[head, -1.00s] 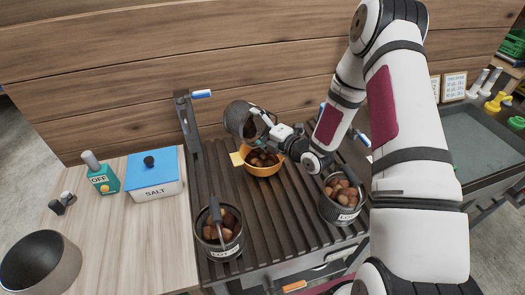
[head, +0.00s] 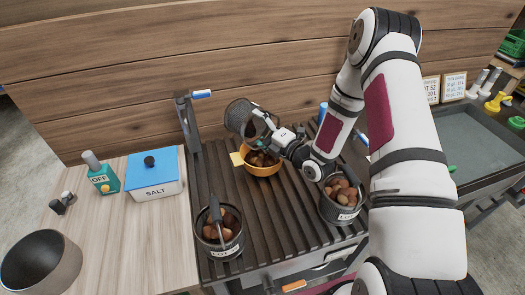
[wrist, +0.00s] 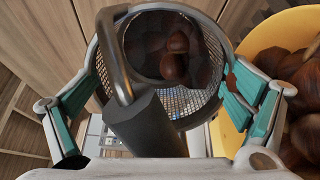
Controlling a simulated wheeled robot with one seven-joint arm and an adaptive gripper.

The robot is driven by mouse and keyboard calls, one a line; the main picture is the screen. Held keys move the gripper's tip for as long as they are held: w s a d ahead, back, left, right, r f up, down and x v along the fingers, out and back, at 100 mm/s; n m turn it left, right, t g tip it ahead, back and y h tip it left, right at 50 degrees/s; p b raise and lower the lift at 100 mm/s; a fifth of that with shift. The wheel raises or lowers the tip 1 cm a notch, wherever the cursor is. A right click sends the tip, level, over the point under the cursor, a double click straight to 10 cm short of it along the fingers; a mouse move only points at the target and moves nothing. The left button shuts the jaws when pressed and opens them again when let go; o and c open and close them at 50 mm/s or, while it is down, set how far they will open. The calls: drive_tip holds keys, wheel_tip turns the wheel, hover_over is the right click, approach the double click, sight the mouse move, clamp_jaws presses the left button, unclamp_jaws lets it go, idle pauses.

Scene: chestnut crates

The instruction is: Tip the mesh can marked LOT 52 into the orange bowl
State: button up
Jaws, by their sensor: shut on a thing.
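The mesh can (head: 238,116) is tilted in the air just above and left of the orange bowl (head: 264,173) in the head view. My gripper (head: 268,132) is shut on it. In the wrist view the mesh can (wrist: 196,102) sits between the teal finger pads of my gripper (wrist: 160,105), with a few chestnuts inside and its dark handle in front. Its lot mark does not show. The orange bowl (wrist: 275,33) holds chestnuts and shows at the right of the wrist view.
Two other cans with chestnuts stand on the slatted rack (head: 285,225): one front left (head: 222,250), one at right (head: 340,213) beside my arm. Their lot numbers are unreadable. A blue-lidded SALT box (head: 155,187), a teal OFF device (head: 104,180) and a dark empty pot (head: 70,265) stand left.

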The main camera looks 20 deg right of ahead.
drive_tip(key=shift+r, duration=0.1)
drive_tip(key=shift+s+d+r+t, duration=0.1)
drive_tip(key=shift+s+r+t, duration=0.05)
drive_tip(key=shift+r+t, duration=0.15)
drive_tip(key=shift+s+d+r+t+y+p, duration=0.1)
drive_tip(key=shift+s+r+t+y+p, duration=0.1)
drive_tip(key=shift+r+t+p, duration=0.3)
drive_tip(key=shift+s+d+r+t+y+p, duration=0.1)
drive_tip(key=shift+r+y+p, duration=0.15)
drive_tip(key=shift+r, duration=0.4)
idle(1.4)
